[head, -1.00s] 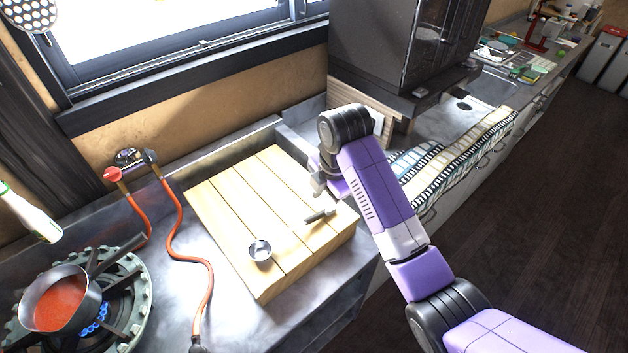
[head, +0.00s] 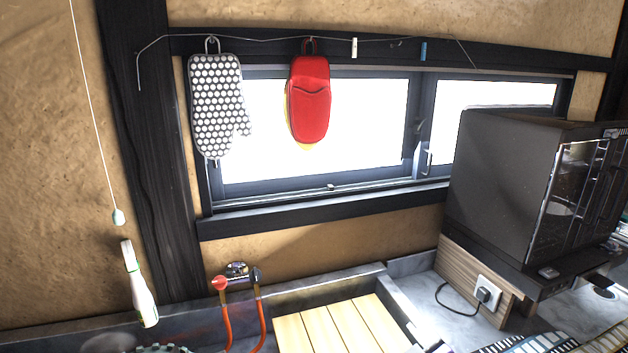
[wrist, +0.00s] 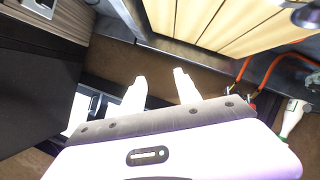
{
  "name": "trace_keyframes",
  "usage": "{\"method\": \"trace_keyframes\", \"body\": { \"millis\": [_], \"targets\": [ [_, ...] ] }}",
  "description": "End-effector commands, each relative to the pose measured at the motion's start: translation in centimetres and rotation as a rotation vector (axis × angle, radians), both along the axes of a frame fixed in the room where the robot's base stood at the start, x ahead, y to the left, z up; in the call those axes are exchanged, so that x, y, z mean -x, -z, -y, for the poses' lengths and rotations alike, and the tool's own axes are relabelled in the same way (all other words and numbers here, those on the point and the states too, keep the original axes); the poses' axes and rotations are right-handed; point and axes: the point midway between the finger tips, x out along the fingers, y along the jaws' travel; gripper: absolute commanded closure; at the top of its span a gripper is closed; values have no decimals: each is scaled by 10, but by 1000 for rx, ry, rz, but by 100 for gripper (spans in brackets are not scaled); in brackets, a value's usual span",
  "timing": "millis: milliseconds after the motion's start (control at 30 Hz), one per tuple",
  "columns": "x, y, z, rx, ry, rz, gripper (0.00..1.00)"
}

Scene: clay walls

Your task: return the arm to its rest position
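My gripper (wrist: 159,80) shows in the wrist view, with two pale fingers standing apart. Nothing is seen between them, so it is open and empty. Past the fingers lies the clay wall. The slatted wooden board (wrist: 225,22) is at the top of that view, apart from the fingers. In the head view the gripper is not seen; a small dark piece at the bottom edge may be part of my arm.
In the head view, the wooden board (head: 335,330) lies on the counter. A dark oven (head: 510,190) stands at right, with a socket (head: 487,291) below. A white bottle (head: 140,290) and red-hosed tap (head: 236,280) are at left. Mitts (head: 309,100) hang before the window.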

Motion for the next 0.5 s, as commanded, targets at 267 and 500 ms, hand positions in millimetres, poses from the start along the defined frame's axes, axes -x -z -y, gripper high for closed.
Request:
{"method": "trace_keyframes", "body": {
  "millis": [267, 500],
  "targets": [
    [101, 6, -1, -320, 152, 193, 60],
    [197, -1, 5, -508, 226, 301, 60]
  ]
}}
